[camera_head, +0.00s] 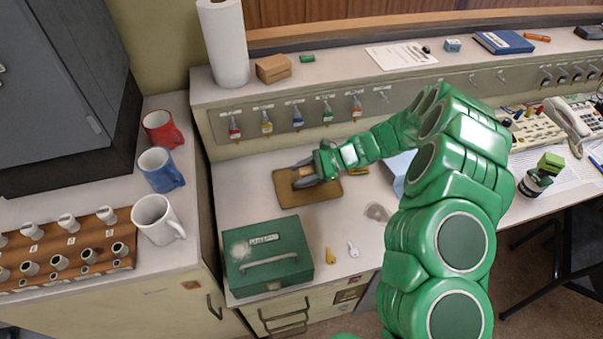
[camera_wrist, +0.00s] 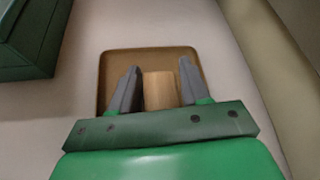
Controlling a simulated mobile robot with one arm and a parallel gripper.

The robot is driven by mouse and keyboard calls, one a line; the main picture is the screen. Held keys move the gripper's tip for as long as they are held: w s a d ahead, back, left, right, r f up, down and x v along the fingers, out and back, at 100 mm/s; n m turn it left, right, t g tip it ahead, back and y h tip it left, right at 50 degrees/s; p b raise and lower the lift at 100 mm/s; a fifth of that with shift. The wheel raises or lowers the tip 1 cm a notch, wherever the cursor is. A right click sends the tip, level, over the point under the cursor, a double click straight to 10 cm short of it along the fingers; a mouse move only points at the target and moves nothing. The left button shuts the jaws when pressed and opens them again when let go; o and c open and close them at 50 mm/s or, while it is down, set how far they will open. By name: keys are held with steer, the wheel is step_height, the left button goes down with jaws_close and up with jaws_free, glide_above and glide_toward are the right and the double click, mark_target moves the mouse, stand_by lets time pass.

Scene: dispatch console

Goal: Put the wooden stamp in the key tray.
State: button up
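The wooden stamp (camera_wrist: 160,91) is a light tan block between my two fingers in the wrist view. The key tray (camera_wrist: 152,52) is a shallow brown tray, seen behind the stamp and fingers. It also shows in the head view (camera_head: 325,191) on the desk, beyond the green box. My gripper (camera_wrist: 160,66) is over the tray, with one grey finger on each side of the stamp. In the head view my gripper (camera_head: 303,173) is low at the tray. I cannot tell whether the fingers press on the stamp or whether its base touches the tray.
A green cash box (camera_head: 268,257) stands in front of the tray. Several mugs (camera_head: 157,215) and a peg board (camera_head: 70,250) are on the left counter. Key hooks line the raised ledge (camera_head: 340,70) behind.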

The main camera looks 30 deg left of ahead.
steer(key=shift+o, duration=1.2)
steer(key=shift+r, duration=0.1)
steer(key=shift+w+d+r, duration=0.1)
steer(key=shift+r, duration=0.05)
steer(key=v, duration=1.1)
steer(key=shift+w+d, duration=0.2)
steer(key=shift+d, duration=0.05)
steer(key=shift+r, duration=0.15)
